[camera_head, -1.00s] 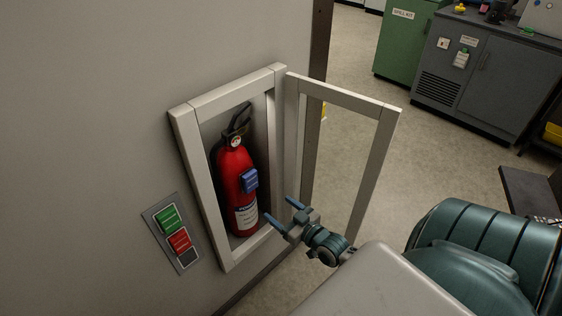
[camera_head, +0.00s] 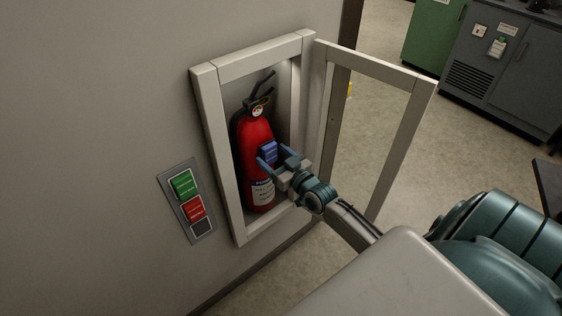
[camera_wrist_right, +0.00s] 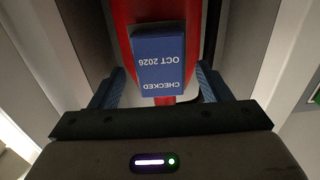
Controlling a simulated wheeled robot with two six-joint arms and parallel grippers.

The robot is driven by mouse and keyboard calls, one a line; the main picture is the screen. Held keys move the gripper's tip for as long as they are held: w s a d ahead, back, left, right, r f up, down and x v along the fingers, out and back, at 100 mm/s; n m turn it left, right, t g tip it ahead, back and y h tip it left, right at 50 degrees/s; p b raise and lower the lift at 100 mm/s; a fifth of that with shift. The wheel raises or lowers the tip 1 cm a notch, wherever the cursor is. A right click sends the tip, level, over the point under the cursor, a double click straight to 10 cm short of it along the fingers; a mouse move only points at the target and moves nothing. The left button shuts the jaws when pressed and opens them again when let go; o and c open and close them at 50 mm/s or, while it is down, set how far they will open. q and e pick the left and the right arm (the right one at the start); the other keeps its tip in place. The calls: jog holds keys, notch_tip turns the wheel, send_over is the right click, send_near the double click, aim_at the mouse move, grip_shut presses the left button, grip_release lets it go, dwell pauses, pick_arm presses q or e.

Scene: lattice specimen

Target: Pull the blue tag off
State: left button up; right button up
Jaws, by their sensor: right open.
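The blue tag (camera_head: 269,151) hangs on the front of a red fire extinguisher (camera_head: 257,135), which stands upright in a wall cabinet (camera_head: 230,150). In the right wrist view the tag (camera_wrist_right: 158,62) reads "CHECKED OCT 2026", upside down. My right gripper (camera_head: 272,154) is open at the cabinet opening, close to the tag. In the right wrist view its two blue fingers (camera_wrist_right: 158,88) lie to either side of the tag's lettered end, with gaps, not closed on it. My left gripper is not in view.
The cabinet's framed door (camera_head: 407,135) stands open to the right of my right arm. A wall panel (camera_head: 187,200) with green and red buttons is left of the cabinet. Grey cabinets (camera_head: 505,70) and a green one (camera_head: 433,35) stand far back across open floor.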

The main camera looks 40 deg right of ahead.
jog(key=c, duration=1)
jog(key=shift+c, duration=0.2)
